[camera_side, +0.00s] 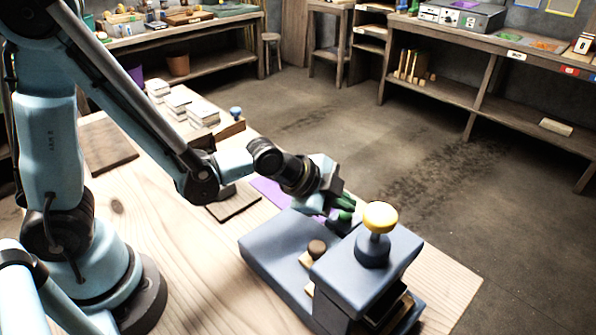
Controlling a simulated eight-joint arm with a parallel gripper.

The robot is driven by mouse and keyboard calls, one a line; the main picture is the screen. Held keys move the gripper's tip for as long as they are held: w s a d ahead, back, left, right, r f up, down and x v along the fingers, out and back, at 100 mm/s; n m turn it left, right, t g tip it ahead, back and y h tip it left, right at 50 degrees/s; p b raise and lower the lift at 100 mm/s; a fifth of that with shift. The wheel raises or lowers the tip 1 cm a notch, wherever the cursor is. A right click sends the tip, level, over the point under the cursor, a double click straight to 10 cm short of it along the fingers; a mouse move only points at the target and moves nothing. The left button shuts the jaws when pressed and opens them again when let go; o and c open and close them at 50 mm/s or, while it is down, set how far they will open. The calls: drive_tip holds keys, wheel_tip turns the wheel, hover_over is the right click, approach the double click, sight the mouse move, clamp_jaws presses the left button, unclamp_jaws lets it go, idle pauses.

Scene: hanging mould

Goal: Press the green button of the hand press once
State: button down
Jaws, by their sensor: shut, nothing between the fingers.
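The hand press (281,244) is a blue-grey block machine at the front right of the wooden table. A yellow knob (380,217) stands on top of its taller part. The green button (343,216) sits behind that part, on the press's far side, and is partly hidden. My gripper (345,203) is shut and empty, tilted down to the right. Its dark green fingertips are right at the green button in the picture. I cannot tell whether they touch it or hover just above it.
A brown knob (317,249) stands on the press's lower deck. A purple sheet (272,191) lies behind the press. White stacks (203,113) and a wooden tray stand at the table's back. The table's front left (195,265) is clear.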

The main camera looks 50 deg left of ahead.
sight(340, 216)
drive_tip(key=shift+f, duration=0.5)
idle(0.5)
idle(0.3)
drive_tip(key=shift+r, duration=0.95)
drive_tip(key=shift+r, duration=2.5)
drive_tip(key=s+a+r+n+g+y, duration=0.1)
drive_tip(key=s+a+r+n+y, duration=0.2)
drive_tip(key=s+a+n, duration=0.7)
drive_tip(key=a+n, duration=0.3)
drive_tip(key=shift+s+a+n+y, duration=0.25)
drive_tip(key=shift+s+n+y, duration=0.05)
drive_tip(key=shift+n+y, duration=0.1)
